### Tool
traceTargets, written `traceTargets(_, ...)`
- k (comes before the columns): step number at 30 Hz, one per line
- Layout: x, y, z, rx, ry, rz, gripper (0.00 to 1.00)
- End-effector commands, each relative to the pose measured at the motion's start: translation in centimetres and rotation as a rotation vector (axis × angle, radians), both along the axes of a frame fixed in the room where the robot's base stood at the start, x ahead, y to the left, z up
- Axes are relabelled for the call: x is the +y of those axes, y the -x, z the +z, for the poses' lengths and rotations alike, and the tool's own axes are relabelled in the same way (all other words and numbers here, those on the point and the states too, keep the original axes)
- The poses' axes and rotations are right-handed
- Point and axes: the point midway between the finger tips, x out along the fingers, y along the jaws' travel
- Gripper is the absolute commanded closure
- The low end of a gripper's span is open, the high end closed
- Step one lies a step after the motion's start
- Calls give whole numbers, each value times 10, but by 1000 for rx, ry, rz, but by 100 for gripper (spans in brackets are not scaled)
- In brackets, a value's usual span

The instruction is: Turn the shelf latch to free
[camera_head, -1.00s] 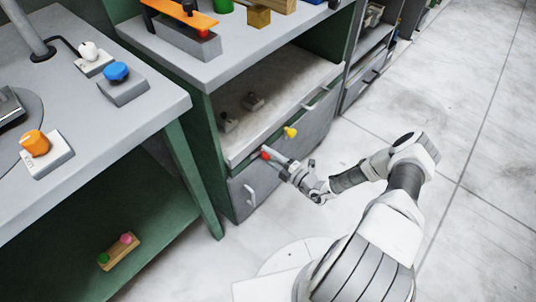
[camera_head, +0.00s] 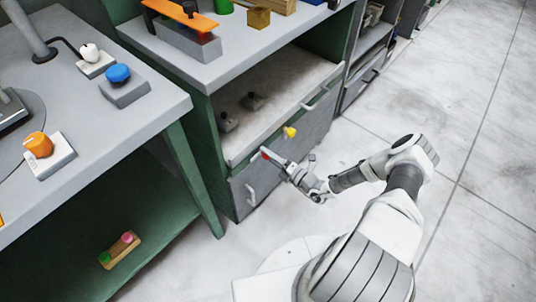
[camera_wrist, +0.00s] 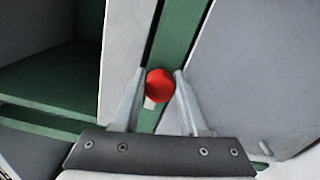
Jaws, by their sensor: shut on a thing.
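A red knob (camera_head: 265,155), which looks like the shelf latch, sits at the front left of the green cabinet, by the shelf's edge. In the wrist view the red knob (camera_wrist: 160,85) lies between my two fingers, in front of a green post, with a small pale piece just below it. My gripper (camera_head: 277,159) reaches it from the right. In the wrist view my gripper (camera_wrist: 161,74) is shut on the knob, a finger on either side. I cannot tell which setting the latch is in.
A yellow knob (camera_head: 290,132) sticks out to the right of the red one. Grey drawer fronts with a pale handle (camera_head: 250,195) are below. The left bench (camera_head: 150,115) carries blue and orange knobs. The floor (camera_head: 480,200) at right is clear.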

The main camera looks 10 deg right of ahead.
Motion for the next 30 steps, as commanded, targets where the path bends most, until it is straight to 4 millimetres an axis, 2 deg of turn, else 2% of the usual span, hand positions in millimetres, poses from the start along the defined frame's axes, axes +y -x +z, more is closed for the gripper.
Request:
traceTargets(6, -2, 0, 0, -1, 2, -2, 100)
traceTargets(7, -2, 0, 0, -1, 2, -2, 54)
traceTargets(11, -1, 0, 0, 0, 1, -2, 31)
traceTargets(12, -1, 0, 0, 0, 1, -2, 28)
traceTargets(23, -4, 4, 0, 1, 0, -2, 28)
traceTargets(26, -12, 14, 1, 2, 1, -4, 28)
traceTargets(30, -30, 39, 2, 2, 1, -4, 28)
